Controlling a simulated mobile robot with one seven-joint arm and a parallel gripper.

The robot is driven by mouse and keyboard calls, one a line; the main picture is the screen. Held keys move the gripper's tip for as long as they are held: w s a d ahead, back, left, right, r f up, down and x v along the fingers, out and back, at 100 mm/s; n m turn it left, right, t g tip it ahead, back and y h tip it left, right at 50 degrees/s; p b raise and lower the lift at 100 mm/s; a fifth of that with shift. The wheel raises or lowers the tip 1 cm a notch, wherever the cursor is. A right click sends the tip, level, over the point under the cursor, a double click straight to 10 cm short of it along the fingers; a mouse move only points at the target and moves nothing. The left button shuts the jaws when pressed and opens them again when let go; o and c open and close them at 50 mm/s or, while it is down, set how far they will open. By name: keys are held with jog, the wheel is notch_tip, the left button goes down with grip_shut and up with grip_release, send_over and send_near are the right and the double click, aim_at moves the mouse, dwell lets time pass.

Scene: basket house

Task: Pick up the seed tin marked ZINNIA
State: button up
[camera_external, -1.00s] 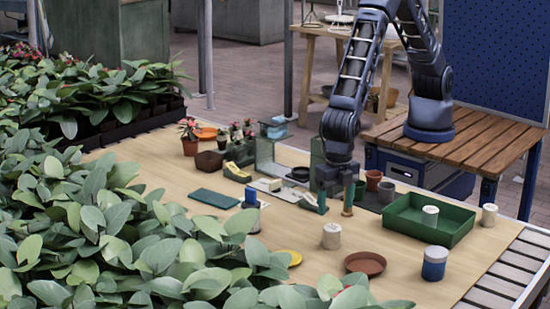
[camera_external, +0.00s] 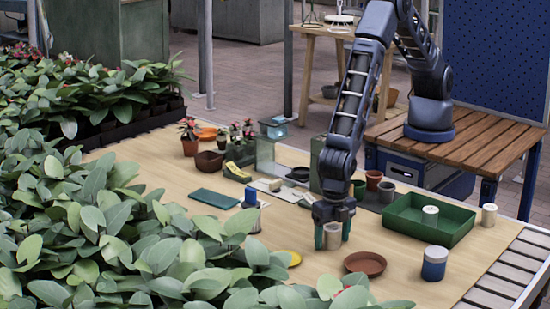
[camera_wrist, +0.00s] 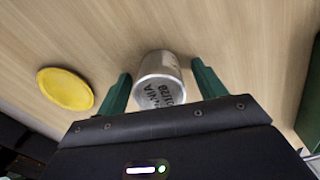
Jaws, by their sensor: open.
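The seed tin (camera_wrist: 158,75) is a small silvery cylinder in the wrist view. Dark lettering on it ends in "NNIA", with a second line below that I cannot read surely. In the external view the tin (camera_external: 332,238) stands on the wooden table, partly hidden by my gripper. My gripper (camera_external: 333,236) is low over the table with its green fingers on either side of the tin. In the wrist view the gripper (camera_wrist: 160,90) is open, and gaps show between the tin and both fingers.
A yellow dish (camera_wrist: 65,89) lies left of the tin in the wrist view. A brown saucer (camera_external: 365,263), a blue-and-white tin (camera_external: 434,263) and a green tray (camera_external: 400,222) stand to the right. Leafy plants (camera_external: 120,220) crowd the left side.

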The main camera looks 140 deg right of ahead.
jog(key=c, duration=1.1)
jog(key=shift+r, duration=0.1)
